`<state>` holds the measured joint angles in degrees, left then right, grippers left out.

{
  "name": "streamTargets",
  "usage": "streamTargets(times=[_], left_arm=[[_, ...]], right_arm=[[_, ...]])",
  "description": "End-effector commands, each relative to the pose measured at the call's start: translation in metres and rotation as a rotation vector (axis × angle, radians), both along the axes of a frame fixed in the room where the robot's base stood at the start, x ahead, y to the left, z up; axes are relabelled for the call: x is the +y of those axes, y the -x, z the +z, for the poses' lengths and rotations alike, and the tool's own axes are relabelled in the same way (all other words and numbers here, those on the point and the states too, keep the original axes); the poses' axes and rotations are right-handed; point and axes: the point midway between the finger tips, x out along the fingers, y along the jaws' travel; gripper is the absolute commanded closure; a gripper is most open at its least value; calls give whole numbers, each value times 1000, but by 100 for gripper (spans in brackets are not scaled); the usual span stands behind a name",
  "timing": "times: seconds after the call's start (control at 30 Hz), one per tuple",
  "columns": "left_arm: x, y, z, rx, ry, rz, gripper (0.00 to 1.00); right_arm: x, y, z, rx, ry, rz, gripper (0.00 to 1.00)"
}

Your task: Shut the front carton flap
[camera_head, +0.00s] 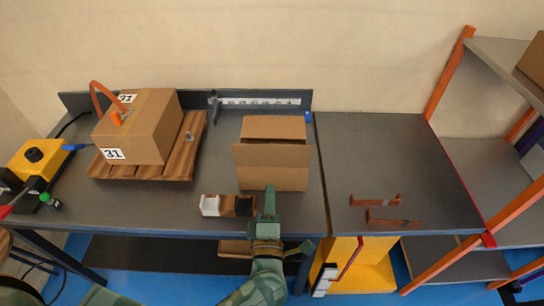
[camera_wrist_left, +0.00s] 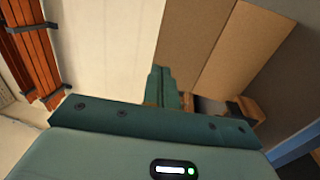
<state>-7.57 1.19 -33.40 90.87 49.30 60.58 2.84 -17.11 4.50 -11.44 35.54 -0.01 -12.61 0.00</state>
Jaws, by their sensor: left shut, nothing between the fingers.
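The open carton (camera_head: 274,180) stands on the grey bench in the head view. Its front flap (camera_head: 268,154) stands up and leans out towards me, wider than the box below. Another flap or the top (camera_head: 273,128) shows behind it. My left gripper (camera_head: 270,192) is shut and empty, low in front of the carton's front face. Whether it touches the carton I cannot tell. In the left wrist view the closed fingers (camera_wrist_left: 164,86) point towards the brown cardboard panels (camera_wrist_left: 240,45), which fill the upper right. My right gripper is out of view.
A small white-and-brown block (camera_head: 212,205) lies just left of my gripper. A carton marked 31 (camera_head: 150,130) sits on a wooden pallet (camera_head: 188,165) to the left. Copper-coloured bars (camera_head: 375,201) lie on the right table. An orange-framed shelf (camera_head: 450,75) stands far right.

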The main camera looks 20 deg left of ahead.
Motion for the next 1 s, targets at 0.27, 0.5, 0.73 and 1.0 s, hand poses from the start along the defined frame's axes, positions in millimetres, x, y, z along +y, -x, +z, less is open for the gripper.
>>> streamTargets(times=[0.27, 0.5, 0.73, 1.0], left_arm=[[16, -59, 12, -3, -5, 0, 100], [25, -94, 18, 0, -5, -1, 100], [28, -106, 19, 2, -5, -1, 100], [28, -106, 19, 2, -4, -1, 100]], right_arm=[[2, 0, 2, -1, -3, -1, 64], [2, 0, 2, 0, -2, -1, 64], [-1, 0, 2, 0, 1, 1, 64], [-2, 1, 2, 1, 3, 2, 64]])
